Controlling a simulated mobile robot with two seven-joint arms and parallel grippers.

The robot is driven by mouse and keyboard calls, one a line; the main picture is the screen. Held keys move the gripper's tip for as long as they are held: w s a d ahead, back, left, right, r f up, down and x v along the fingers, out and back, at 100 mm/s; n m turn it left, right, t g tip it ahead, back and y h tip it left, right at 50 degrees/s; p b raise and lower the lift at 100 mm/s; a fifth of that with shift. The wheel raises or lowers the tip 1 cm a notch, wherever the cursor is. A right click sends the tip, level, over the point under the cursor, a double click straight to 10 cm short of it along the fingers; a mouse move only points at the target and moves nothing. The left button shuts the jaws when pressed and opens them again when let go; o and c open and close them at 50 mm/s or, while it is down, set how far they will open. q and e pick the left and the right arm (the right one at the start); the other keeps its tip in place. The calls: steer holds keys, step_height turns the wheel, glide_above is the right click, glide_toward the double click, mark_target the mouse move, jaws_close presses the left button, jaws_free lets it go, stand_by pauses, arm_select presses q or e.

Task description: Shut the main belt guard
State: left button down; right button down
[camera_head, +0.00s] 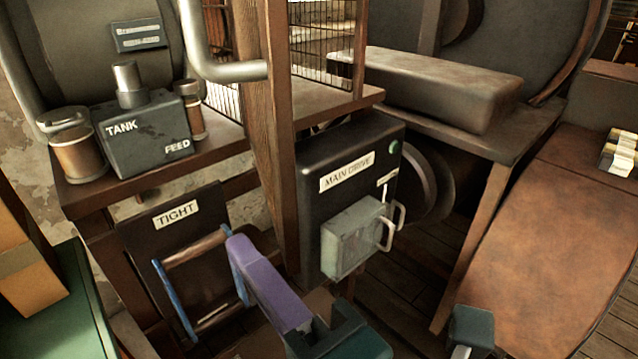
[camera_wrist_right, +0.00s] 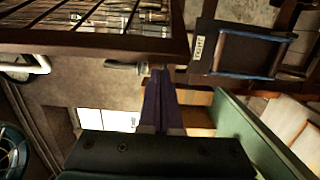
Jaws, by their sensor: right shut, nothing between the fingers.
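No label in view names the belt guard. Dark wire-mesh panels in frames stand on the wooden bench behind and beside the post, one on the right (camera_head: 322,45) and one on the left (camera_head: 222,85). Their lower edges and any hinge are partly hidden, so I cannot tell whether a guard stands open. Mesh also spans the top of the right wrist view (camera_wrist_right: 105,17). My right gripper (camera_head: 236,243) has purple fingers, which are shut and empty. In the head view they overlap the blue-sided frame; in the wrist view (camera_wrist_right: 157,75) they point toward the mesh frame's lower edge.
The black MAIN DRIVE box (camera_head: 318,215) carries a grey cover with a pale handle (camera_head: 390,225). The TIGHT panel (camera_head: 140,225) has a blue-sided wooden frame (camera_head: 195,265) before it. A wooden post (camera_head: 265,130) and the TANK FEED box (camera_head: 150,135) stand nearby. A brown bench (camera_head: 560,230) lies right.

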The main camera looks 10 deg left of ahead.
steer(key=shift+w+d, duration=0.25)
steer(key=shift+d, duration=0.25)
steer(key=shift+w+d, duration=0.2)
steer(key=shift+d, duration=0.3)
